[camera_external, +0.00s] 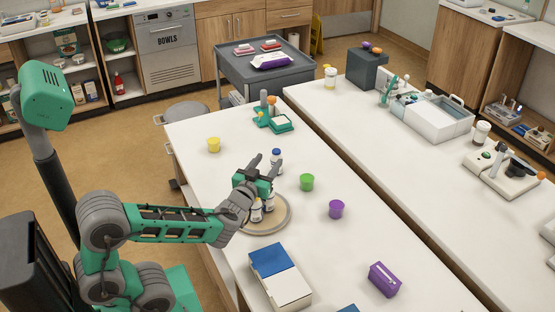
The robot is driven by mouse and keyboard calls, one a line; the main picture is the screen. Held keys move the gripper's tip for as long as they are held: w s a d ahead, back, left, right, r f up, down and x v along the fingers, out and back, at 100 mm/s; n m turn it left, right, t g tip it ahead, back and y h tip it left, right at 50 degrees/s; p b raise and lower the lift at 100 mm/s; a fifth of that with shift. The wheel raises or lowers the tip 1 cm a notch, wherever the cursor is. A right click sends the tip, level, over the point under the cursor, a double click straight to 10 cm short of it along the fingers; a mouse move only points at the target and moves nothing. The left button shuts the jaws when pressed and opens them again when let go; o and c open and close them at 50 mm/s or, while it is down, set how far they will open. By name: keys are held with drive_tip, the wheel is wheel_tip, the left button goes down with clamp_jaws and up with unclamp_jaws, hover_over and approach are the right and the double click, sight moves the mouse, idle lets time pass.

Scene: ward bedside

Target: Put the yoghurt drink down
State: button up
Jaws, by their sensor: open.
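A small white bottle with a blue cap (277,156), which looks like the yoghurt drink, stands upright beyond the round tray. My gripper (265,162) is open beside it, one finger overlapping the bottle in the picture. I cannot tell whether the fingers touch it or stand around it, and its base is partly hidden. My gripper and wrist hide part of the tray and the bottles' tops.
A yellow cup (214,145), a green cup (307,182) and a purple cup (336,209) stand on the white table (225,120). A blue and white box (280,277) and a purple box (384,279) lie nearer. Bare tabletop lies right of the cups.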

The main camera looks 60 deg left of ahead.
drive_tip(key=shift+r+p, duration=0.65)
drive_tip(key=shift+r, duration=0.25)
drive_tip(key=f+b+v, duration=0.1)
drive_tip(key=b+v, duration=0.1)
drive_tip(key=v, duration=0.3)
wheel_tip(320, 180, up, 7)
drive_tip(key=shift+p, duration=0.4)
drive_tip(key=shift+o, duration=0.3)
